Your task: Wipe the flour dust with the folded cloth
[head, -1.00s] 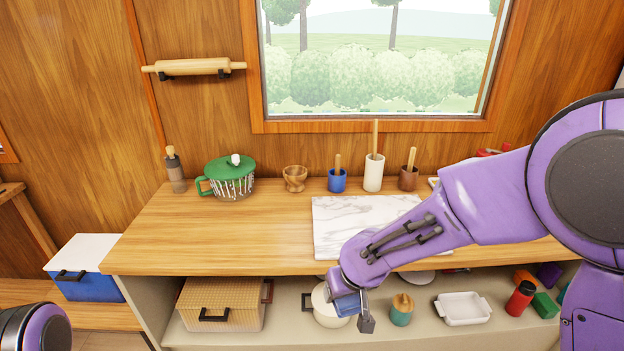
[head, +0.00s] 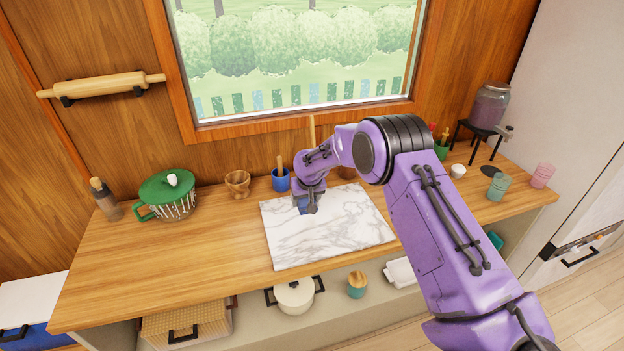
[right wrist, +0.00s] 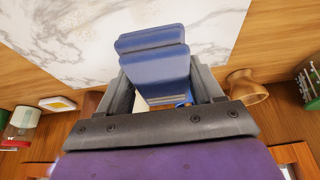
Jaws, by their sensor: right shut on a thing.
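My right gripper (head: 308,206) is over the back-left part of the marble board (head: 345,236) on the wooden counter. It is shut on the folded blue cloth (right wrist: 152,58), which sticks out between the two fingers in the right wrist view. In the head view only a small blue part of the cloth (head: 302,205) shows, and I cannot tell whether it touches the marble. No flour dust stands out clearly against the white, grey-veined marble. My left gripper is not in view.
A drink dispenser (head: 489,106) and cups (head: 497,187) are at the right. The counter's front left is clear.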

